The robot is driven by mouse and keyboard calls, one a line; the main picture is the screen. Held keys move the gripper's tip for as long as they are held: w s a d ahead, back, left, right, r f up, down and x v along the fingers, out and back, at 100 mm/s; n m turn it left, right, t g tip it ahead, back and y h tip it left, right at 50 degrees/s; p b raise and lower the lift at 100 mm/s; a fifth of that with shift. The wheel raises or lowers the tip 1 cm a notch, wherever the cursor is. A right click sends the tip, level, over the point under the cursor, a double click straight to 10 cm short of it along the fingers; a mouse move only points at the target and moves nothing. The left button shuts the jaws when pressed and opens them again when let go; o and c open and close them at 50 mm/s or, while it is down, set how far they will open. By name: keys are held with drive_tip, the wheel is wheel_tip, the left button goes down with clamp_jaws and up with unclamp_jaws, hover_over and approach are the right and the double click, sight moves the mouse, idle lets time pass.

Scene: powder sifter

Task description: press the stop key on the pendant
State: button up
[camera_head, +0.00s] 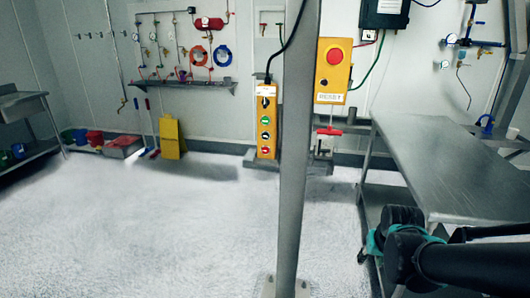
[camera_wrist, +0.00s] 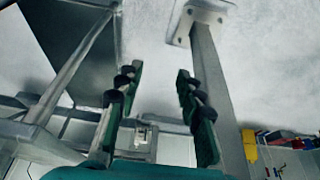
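The yellow pendant (camera_head: 266,121) hangs upright from a black cable, left of the steel post in the head view. On its face are a dark control at the top, a green key (camera_head: 265,121), a dark key (camera_head: 265,136) and a red key (camera_head: 265,150) at the bottom. Any lettering on the keys is too small to read. My gripper (camera_wrist: 158,75) is open in the wrist view, with nothing between its two fingers. In the head view my arm is at the lower right, well apart from the pendant. I cannot make out the pendant in the wrist view.
A steel post (camera_head: 292,170) stands just right of the pendant. A yellow box (camera_head: 333,70) with a big red button (camera_head: 335,57) is right of the post. A steel table (camera_head: 450,165) stands at the right. The floor (camera_head: 170,230) at left is clear.

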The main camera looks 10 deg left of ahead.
clamp_jaws()
idle(1.2)
